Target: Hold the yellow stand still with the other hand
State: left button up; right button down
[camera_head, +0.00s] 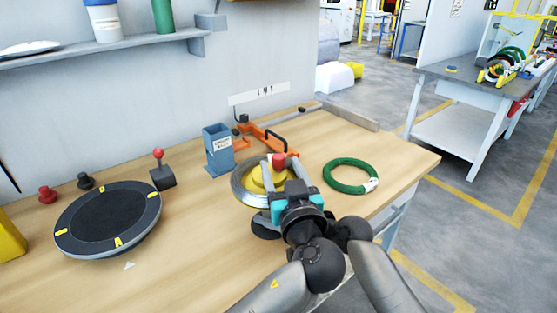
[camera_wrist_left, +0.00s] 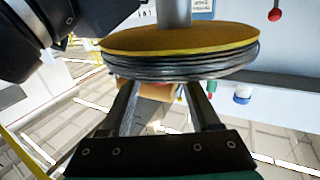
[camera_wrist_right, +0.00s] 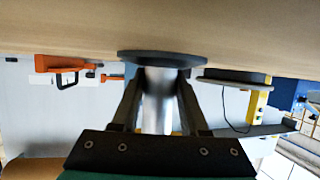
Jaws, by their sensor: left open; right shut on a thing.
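The yellow stand (camera_head: 261,180) carries a silver wire coil (camera_head: 241,190) and has a red knob (camera_head: 278,160) on top. In the left wrist view its yellow plate (camera_wrist_left: 175,38) and the coil (camera_wrist_left: 185,70) lie close to my left gripper (camera_wrist_left: 165,86). My left gripper is open, its fingers near the coil with nothing clearly between them. In the right wrist view my right gripper (camera_wrist_right: 158,88) is shut on the stand's silver post (camera_wrist_right: 157,108), close to its dark round base (camera_wrist_right: 160,58). In the head view my right gripper is hidden behind my left arm.
A green coil (camera_head: 346,184) lies to the right on the wooden table (camera_head: 210,255). A blue box (camera_head: 218,150) and orange clamp (camera_head: 262,134) stand behind. A dark turntable (camera_head: 108,216) and a red-topped lever (camera_head: 160,170) are at left.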

aim_at(280, 165)
pick_arm(q)
jog(key=shift+w+a, duration=0.15)
jog(key=shift+w, duration=0.65)
jog(key=shift+w+a, duration=0.15)
jog(key=shift+w, duration=0.6)
grip_shut()
